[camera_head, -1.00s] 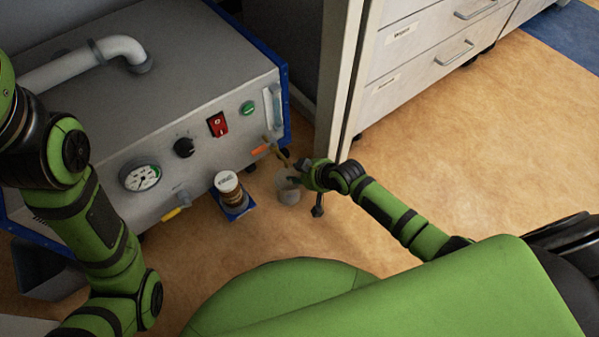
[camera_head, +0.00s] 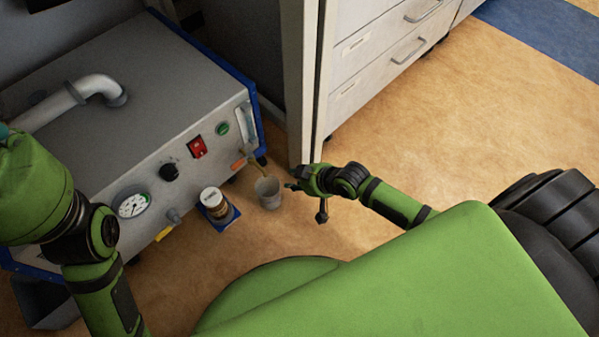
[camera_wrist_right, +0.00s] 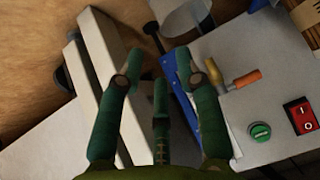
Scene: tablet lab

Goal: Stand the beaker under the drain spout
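The beaker (camera_head: 268,193), a grey-white open-topped cup, stands upright on the floor in front of the grey machine. The brass drain spout (camera_head: 257,164) with an orange handle is at the machine's front right; in the head view its end meets the beaker's far rim. I cannot tell whether it is directly above the opening. In the right wrist view the beaker (camera_wrist_right: 180,14) is at the top and the spout (camera_wrist_right: 213,74) lies right of the fingers. My right gripper (camera_head: 291,186) is open and empty, just right of the beaker. My left gripper is out of view.
A small jar (camera_head: 213,200) with a white lid stands on a blue base left of the beaker. The machine (camera_head: 130,130) has a gauge, knob and red switch. White drawers (camera_head: 375,60) stand behind right. Floor (camera_head: 450,150) to the right is clear.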

